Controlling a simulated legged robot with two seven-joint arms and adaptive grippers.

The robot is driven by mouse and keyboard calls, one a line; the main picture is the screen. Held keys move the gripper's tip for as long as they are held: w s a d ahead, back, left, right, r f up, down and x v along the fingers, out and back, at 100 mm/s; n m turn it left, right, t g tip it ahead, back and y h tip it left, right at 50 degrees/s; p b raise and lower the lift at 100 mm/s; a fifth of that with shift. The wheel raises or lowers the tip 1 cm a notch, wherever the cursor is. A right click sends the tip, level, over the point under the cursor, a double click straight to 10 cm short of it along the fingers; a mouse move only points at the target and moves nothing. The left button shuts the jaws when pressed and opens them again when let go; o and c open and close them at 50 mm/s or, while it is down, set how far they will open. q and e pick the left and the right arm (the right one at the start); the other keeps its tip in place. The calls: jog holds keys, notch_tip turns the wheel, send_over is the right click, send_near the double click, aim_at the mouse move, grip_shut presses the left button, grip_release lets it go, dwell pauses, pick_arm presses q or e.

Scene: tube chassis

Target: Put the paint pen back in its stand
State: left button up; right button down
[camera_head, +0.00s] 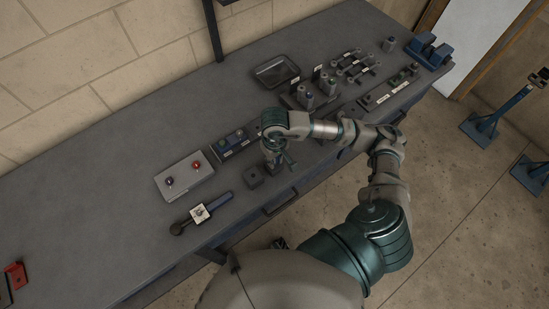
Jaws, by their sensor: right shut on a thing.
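My right gripper (281,163) points down over the bench near its front edge. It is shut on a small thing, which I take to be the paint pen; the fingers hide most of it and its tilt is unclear. A small dark square block (254,177), which looks like the stand, sits on the bench just left of and below the gripper. The gripper is beside this block, not over its middle. My left gripper is not in view.
A grey box with red and blue knobs (184,177) and a dark switch strip (234,144) lie left of the gripper. A tool with a pale square plate (200,213) lies near the front edge. An empty tray (276,71) is behind. The bench's left part is mostly clear.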

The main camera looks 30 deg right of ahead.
jog(key=c, duration=1)
grip_release()
jog(key=shift+o, duration=0.2)
jog(key=shift+r, duration=0.1)
notch_tip(320, 180, up, 12)
jog(key=shift+f, duration=0.1)
